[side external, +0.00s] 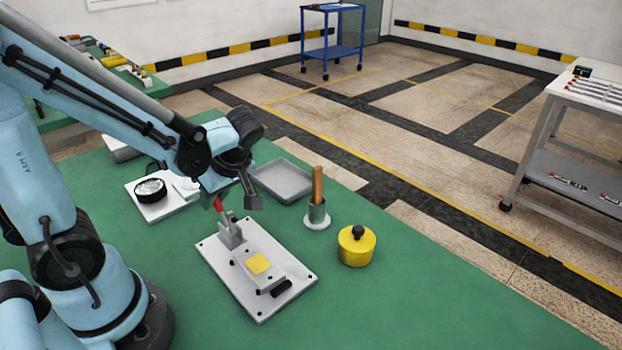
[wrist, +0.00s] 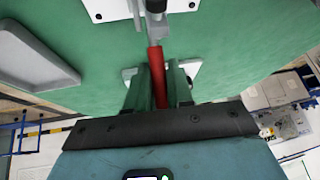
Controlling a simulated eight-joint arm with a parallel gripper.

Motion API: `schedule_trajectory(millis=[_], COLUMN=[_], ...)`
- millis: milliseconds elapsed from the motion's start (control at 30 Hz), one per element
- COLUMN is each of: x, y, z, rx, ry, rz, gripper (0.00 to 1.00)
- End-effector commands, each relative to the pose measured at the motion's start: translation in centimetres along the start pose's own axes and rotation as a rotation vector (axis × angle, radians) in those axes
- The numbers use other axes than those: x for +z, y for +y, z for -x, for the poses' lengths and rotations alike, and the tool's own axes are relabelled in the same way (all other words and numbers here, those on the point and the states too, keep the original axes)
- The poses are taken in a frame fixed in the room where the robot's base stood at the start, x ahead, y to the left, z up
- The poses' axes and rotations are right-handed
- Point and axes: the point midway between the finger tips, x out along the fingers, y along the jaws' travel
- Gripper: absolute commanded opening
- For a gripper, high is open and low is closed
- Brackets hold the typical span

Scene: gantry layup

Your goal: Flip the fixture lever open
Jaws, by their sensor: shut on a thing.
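The toggle fixture stands on a white base plate (side external: 226,268) on the green table. Its lever has a red handle (side external: 218,204), tilted up at the end of the plate nearest my arm. A grey metal bracket (side external: 231,232) carries the lever, and a yellow pad (side external: 258,264) lies on the fixture block. My gripper (side external: 232,203) is at the handle. In the wrist view, the red handle (wrist: 156,64) runs between the two green fingers of my gripper (wrist: 158,85), which are shut on it. Part of the handle is hidden by the fingers.
A yellow lidded pot (side external: 356,248) and a metal cup (side external: 318,214) with a wooden handle stand right of the fixture. A grey tray (side external: 283,182) lies behind it. A white plate with a round black-rimmed part (side external: 150,189) is at the left. The front right of the table is clear.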

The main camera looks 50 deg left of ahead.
Motion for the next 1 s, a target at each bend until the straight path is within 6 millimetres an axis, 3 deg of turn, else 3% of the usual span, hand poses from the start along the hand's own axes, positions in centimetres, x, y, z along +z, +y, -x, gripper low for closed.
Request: schedule_trajectory(millis=[100,133,233,667,1000], x=[0.1,0.1,0.1,0.1,0.1], y=[-0.1,-0.1,-0.1,0.0,-0.1], z=[0.1,0.1,0.1,0.7,5.2], rx=[-0.005,-0.005,-0.005,-0.003,-0.002], ry=[-0.002,-0.002,-0.002,-0.002,-0.002], rz=[-0.003,-0.004,-0.003,-0.003,-0.006], gripper=[0.00,0.26,0.41,0.42,0.42])
